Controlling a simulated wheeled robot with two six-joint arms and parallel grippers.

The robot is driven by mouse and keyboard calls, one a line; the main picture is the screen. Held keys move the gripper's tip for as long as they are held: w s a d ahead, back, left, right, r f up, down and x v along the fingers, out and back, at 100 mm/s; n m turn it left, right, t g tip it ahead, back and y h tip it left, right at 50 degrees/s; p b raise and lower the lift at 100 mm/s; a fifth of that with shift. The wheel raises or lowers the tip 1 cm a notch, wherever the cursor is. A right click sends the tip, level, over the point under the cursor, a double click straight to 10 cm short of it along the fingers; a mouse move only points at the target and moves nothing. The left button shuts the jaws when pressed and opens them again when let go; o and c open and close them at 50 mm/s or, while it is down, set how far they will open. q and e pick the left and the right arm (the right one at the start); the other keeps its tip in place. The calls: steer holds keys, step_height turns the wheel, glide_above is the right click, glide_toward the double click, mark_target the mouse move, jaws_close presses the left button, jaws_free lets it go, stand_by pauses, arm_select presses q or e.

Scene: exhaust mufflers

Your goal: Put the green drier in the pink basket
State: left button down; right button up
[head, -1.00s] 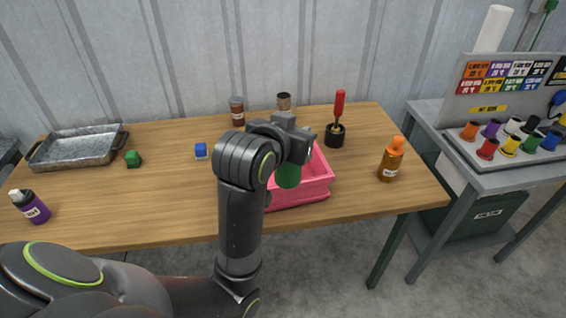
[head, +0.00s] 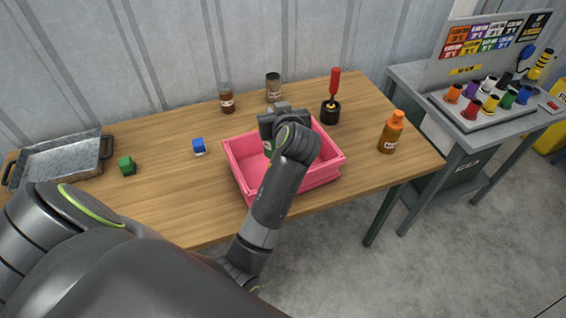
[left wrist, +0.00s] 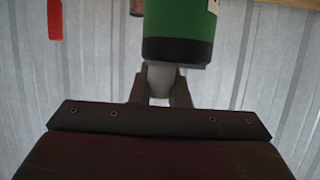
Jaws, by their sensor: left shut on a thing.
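The green drier is a green bottle with a black band and a pale neck; in the left wrist view the drier (left wrist: 178,32) fills the top middle. My left gripper (left wrist: 160,88) is shut on its pale neck. In the head view my left gripper (head: 270,128) is over the pink basket (head: 328,173), with my arm in front. Only a small strip of the drier (head: 268,149) shows there, within the basket's outline. I cannot tell whether it touches the basket floor. My right gripper is not in view.
A red-handled tool in a black holder (head: 331,112) stands behind the basket, an orange bottle (head: 391,132) to its right. Two jars (head: 227,98) (head: 273,88) stand behind.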

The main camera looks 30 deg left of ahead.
arm_select(q)
steer(key=a+f+n+g+y+p, duration=0.1)
steer(key=a+f+n+g+p, duration=0.1)
steer(key=f, duration=1)
steer(key=shift+s+a+f+y+p, duration=0.25)
steer(key=shift+s+a+y+p, duration=0.2)
steer(key=shift+a+p, duration=0.5)
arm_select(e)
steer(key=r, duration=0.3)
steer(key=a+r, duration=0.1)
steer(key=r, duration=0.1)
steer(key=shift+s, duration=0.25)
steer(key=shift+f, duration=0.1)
arm_select(q)
steer(key=c, duration=1.4)
jaws_free()
steer(key=shift+f, duration=0.1)
